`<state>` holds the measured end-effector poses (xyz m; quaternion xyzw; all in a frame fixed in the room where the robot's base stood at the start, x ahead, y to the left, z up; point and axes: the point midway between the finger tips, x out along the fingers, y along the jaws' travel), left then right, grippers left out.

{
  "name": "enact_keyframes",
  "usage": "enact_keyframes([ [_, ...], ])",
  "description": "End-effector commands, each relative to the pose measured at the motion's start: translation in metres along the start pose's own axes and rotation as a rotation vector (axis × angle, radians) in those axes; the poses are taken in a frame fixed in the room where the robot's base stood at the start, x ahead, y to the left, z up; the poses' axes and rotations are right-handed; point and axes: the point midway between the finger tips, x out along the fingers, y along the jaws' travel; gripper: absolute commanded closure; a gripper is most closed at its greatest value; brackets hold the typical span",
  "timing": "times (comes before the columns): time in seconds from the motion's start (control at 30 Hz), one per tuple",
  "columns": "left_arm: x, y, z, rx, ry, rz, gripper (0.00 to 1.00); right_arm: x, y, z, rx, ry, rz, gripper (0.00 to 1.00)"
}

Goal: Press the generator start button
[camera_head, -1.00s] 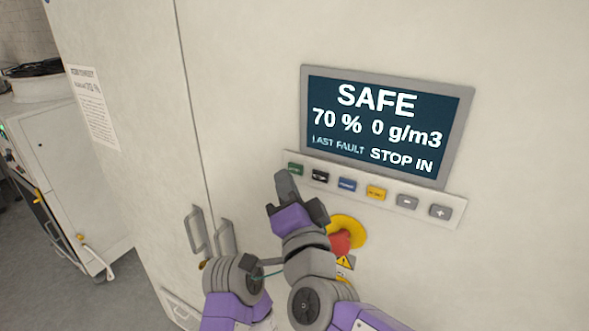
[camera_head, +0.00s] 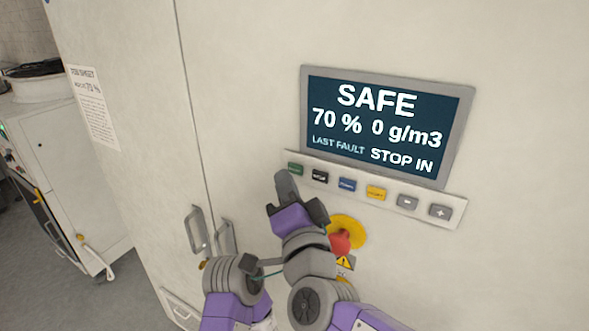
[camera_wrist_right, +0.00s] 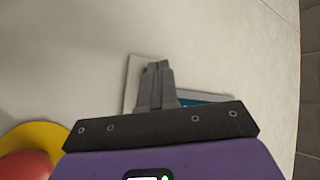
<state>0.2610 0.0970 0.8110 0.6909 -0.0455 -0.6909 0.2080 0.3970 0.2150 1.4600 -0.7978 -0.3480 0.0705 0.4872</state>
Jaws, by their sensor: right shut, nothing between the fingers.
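The generator cabinet's button strip (camera_head: 330,182) runs below the display, with a green button (camera_head: 294,170) at its left end, then black, blue, yellow, minus and plus buttons. The green button's label is too small to read. My right gripper (camera_head: 284,182) is shut and empty, its fingertips just below and left of the green button. I cannot tell whether they touch the panel. In the right wrist view the shut fingers (camera_wrist_right: 155,70) cover part of the button strip (camera_wrist_right: 131,82), and no button shows clearly. My left gripper is not in view.
The display (camera_head: 383,125) reads SAFE, 70 %, 0 g/m3, LAST FAULT STOP IN. A red emergency stop (camera_head: 341,242) on a yellow disc (camera_head: 348,225) sits close beside my right wrist. Door handles (camera_head: 196,230) are lower left. A white machine (camera_head: 65,180) stands at far left.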

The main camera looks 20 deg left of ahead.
Motion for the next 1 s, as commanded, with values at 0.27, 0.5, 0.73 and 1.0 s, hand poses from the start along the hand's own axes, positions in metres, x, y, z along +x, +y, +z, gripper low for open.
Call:
enact_keyframes([
  [0.27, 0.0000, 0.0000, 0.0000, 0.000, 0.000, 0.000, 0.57, 0.0000, 0.0000, 0.0000, 0.000, 0.000, 0.000, 1.00],
  [0.5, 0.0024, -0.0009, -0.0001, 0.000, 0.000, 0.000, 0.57, 0.0023, 0.0027, -0.0016, 0.000, 0.001, 0.001, 1.00],
  [0.73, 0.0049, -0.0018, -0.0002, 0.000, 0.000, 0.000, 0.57, 0.0061, 0.0046, -0.0043, 0.000, 0.000, 0.000, 1.00],
  [1.0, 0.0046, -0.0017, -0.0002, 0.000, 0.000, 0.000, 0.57, 0.0061, 0.0044, -0.0044, 0.000, 0.000, 0.000, 1.00],
])
